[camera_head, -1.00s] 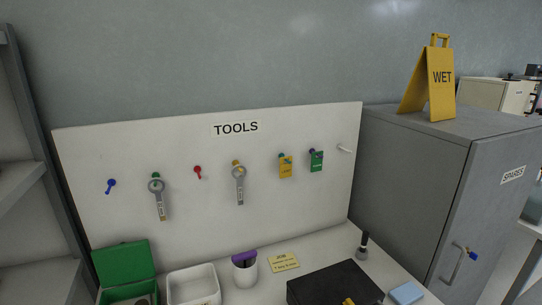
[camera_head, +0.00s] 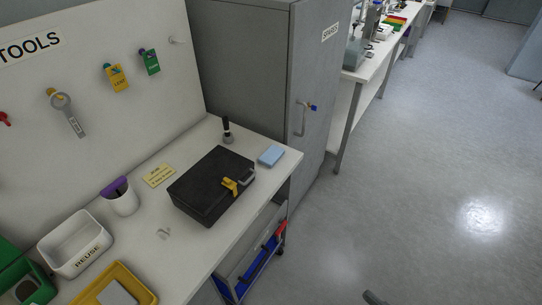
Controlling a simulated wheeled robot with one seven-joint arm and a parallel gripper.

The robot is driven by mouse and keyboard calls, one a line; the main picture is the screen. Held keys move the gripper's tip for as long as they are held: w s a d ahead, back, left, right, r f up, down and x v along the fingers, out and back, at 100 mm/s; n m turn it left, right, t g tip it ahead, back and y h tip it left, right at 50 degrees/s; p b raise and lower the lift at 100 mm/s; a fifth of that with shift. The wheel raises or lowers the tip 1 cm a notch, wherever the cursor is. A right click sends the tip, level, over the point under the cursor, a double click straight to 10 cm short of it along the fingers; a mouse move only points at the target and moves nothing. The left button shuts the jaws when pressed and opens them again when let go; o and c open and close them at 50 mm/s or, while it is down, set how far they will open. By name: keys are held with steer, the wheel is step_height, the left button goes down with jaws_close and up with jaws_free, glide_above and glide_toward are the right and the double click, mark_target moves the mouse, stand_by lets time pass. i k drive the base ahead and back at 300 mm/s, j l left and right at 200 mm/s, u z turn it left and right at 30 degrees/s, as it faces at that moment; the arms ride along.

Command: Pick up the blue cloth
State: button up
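A light blue folded cloth (camera_head: 271,156) lies flat on the white workbench (camera_head: 237,231), near its far right corner. It is to the right of a black case and nothing covers it. A small dark piece (camera_head: 373,298) shows at the bottom edge of the head view, over the floor; I cannot tell what it is. My gripper cannot be made out in this view.
The black case (camera_head: 205,188) with a yellow latch and a black-handled tool (camera_head: 227,131) stand near the cloth. A grey cabinet (camera_head: 257,64) rises behind. A cart with blue and red items (camera_head: 268,250) sits under the bench. Floor on the right (camera_head: 420,190) is open.

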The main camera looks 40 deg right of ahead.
mark_target(273, 154)
steer(key=i+j, duration=0.4)
steer(key=j, duration=0.15)
steer(key=i+j+z, duration=0.15)
steer(key=z, duration=0.15)
steer(key=i+j+z, duration=0.1)
steer(key=j+z, duration=0.2)
steer(key=i+j+z, duration=0.1)
steer(key=j+z, duration=0.3)
steer(key=z, duration=0.7)
